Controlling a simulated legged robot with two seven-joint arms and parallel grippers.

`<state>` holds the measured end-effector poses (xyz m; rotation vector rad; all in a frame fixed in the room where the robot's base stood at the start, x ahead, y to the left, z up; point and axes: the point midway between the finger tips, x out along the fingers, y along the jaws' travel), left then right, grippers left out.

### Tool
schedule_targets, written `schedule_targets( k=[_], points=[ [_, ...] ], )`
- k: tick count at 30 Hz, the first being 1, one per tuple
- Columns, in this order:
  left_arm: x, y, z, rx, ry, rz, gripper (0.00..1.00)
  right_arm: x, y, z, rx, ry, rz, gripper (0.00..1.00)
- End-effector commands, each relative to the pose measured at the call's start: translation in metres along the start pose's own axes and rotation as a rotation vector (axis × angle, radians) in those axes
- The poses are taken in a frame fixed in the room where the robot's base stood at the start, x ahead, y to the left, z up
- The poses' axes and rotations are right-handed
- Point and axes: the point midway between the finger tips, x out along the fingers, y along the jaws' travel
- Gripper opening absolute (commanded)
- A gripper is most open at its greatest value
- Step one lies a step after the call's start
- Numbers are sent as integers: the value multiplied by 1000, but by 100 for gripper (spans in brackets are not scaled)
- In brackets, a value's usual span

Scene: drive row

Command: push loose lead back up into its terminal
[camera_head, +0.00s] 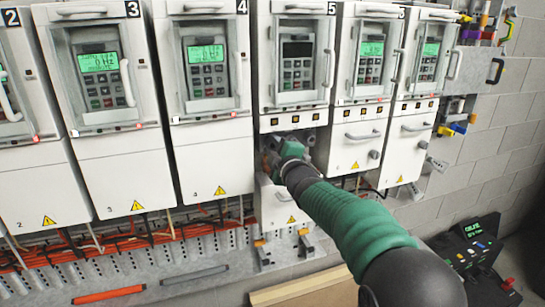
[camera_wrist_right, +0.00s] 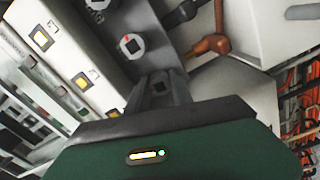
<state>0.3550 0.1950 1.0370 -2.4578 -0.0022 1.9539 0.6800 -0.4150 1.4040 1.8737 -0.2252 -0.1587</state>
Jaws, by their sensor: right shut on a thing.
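Drive 5 (camera_head: 297,60) has a dark display, and its lower cover (camera_head: 283,208) hangs lowered. My right gripper (camera_head: 276,158) is inside the opening under that drive, at the end of my green-sleeved arm. In the right wrist view my right gripper (camera_wrist_right: 160,88) is shut at the grey terminal block (camera_wrist_right: 150,35), beside a round screw terminal (camera_wrist_right: 130,45). A dark lead (camera_wrist_right: 183,14) runs nearby. My left gripper is not seen.
Neighbouring drive 4 (camera_head: 207,140) and the drive to the right (camera_head: 357,150) have closed covers. Orange wiring (camera_head: 130,240) runs along a slotted rail below. A black instrument (camera_head: 468,250) stands at lower right. Tools hang on the block wall at right.

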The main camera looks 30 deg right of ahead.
Motion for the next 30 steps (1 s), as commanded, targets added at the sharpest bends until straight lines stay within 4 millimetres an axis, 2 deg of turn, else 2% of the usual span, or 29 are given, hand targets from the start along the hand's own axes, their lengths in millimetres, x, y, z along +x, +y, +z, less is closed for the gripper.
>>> schedule_targets(
  k=[1,21,22,26,30],
  points=[
    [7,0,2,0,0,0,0,0,-13,3,-16,-5,-19,0],
    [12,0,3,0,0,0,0,1,-10,0,-74,-4,-21,0],
    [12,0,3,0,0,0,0,1,-10,0,-74,-4,-21,31],
    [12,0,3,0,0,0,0,1,-9,0,-73,-4,-19,48],
    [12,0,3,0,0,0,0,1,-7,1,-73,-3,-14,49]
  ],
)
